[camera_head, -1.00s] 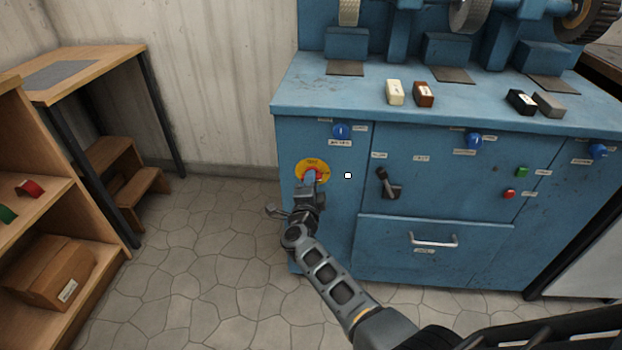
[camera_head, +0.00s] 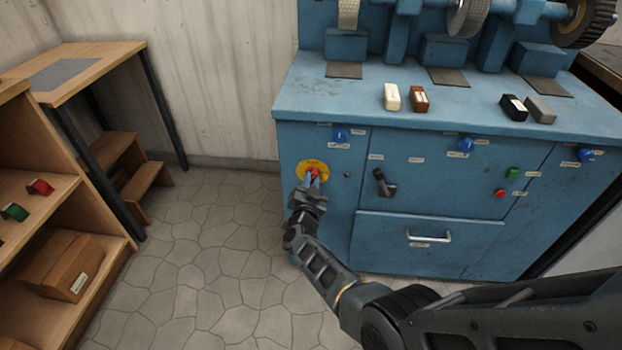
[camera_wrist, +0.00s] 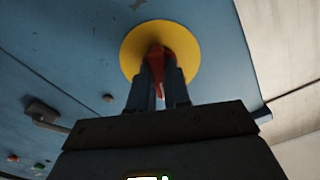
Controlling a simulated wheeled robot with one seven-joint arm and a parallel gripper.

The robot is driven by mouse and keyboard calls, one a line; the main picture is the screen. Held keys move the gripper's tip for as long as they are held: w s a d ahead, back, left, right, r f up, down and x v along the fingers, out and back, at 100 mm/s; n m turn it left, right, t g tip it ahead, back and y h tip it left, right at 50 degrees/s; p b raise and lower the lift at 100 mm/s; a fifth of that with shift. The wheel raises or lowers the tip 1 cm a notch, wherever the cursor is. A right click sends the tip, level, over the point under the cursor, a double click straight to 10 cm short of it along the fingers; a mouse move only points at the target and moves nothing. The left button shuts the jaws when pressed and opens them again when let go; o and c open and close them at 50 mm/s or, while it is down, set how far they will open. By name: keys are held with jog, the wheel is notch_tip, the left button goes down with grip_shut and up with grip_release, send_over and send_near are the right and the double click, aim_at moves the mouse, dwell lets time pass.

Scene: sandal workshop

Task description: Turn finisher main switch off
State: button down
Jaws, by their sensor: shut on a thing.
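The finisher (camera_head: 420,180) is a blue machine cabinet. Its main switch is a red handle (camera_head: 314,173) on a round yellow plate (camera_head: 306,166), at the upper left of the front. My gripper (camera_head: 313,180) is at the switch and shut on the red handle. In the wrist view the red handle (camera_wrist: 157,62) shows between the two dark fingers of my gripper (camera_wrist: 157,85), in front of the yellow plate (camera_wrist: 133,50). The fingers and wrist hide part of the handle, and its exact angle is hard to tell.
A black lever (camera_head: 384,183), blue knobs (camera_head: 466,145), a green button (camera_head: 512,173) and a red button (camera_head: 499,193) are on the same front. A drawer handle (camera_head: 429,236) sticks out below. A wooden shelf (camera_head: 60,190) stands left; the floor between is free.

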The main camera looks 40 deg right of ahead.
jog(key=n+p, duration=0.1)
jog(key=n, duration=0.4)
dwell(0.6)
jog(key=c, duration=1.1)
grip_release()
jog(key=shift+p+v, duration=1.7)
jog(key=shift+v, duration=2.2)
